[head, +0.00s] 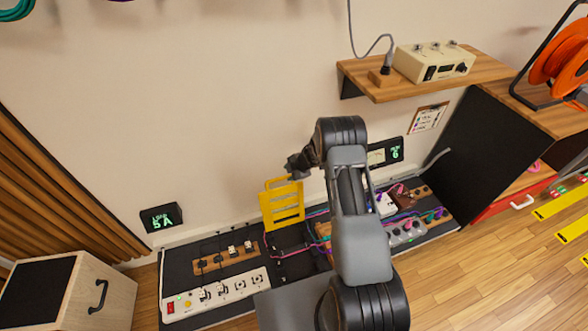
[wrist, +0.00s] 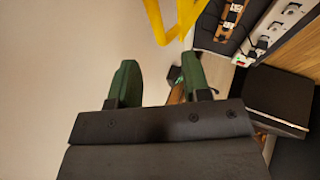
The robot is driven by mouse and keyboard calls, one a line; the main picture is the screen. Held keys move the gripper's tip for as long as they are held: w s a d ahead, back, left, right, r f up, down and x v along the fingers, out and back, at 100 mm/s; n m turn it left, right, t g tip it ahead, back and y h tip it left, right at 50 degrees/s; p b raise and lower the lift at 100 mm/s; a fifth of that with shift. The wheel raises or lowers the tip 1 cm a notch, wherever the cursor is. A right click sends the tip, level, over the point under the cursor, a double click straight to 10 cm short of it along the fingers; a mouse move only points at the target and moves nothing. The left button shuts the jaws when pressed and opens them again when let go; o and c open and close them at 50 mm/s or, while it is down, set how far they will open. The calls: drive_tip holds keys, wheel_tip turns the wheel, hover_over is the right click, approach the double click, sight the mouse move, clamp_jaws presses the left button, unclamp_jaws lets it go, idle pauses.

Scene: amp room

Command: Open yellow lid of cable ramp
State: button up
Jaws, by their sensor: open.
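The yellow lid (head: 282,205) of the cable ramp (head: 292,243) stands raised, close to upright, with slots across it. Cables show in the dark channel below it. My gripper (head: 291,174) is by the lid's top edge in the head view, partly hidden behind my arm. In the wrist view my gripper (wrist: 160,82) is open, with two green fingers apart and nothing between them. The yellow lid (wrist: 178,20) is at the top of that view, beyond the fingertips. I cannot tell from the head view whether a finger touches it.
A white power strip (head: 215,295) and a wooden socket board (head: 225,259) lie left of the ramp. Pedals and cables lie right of it. A small green display (head: 161,218) is by the wall. A wooden shelf (head: 425,75) with a device hangs above right. The wall is close behind.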

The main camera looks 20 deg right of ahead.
drive_tip(key=shift+v, duration=1.45)
drive_tip(key=shift+s, duration=0.1)
drive_tip(key=shift+d, duration=0.1)
drive_tip(key=d+f+m+t+h, duration=0.1)
drive_tip(key=d+f+m+h, duration=0.1)
drive_tip(key=d+m+h, duration=0.15)
drive_tip(key=s+d+r+m+g+h+p, duration=0.1)
drive_tip(key=s+d+r+m+h, duration=0.3)
drive_tip(key=r, duration=0.3)
drive_tip(key=s+d+r+m+g+h+p, duration=0.1)
drive_tip(key=s+r+m+p, duration=0.1)
drive_tip(key=s+r+m, duration=0.45)
drive_tip(key=s+a+r+m+y+p, duration=0.1)
drive_tip(key=s+a+r, duration=0.3)
drive_tip(key=r, duration=0.5)
drive_tip(key=s+a+r+m+y+p, duration=0.1)
drive_tip(key=s+a+r+m+p, duration=0.1)
drive_tip(key=s+r, duration=0.7)
drive_tip(key=s+a+r+m+y+p, duration=0.2)
drive_tip(key=s+a+r+p, duration=0.2)
drive_tip(key=s+a+r, duration=0.3)
wheel_tip(320, 180, up, 3)
drive_tip(key=shift+r, duration=0.25)
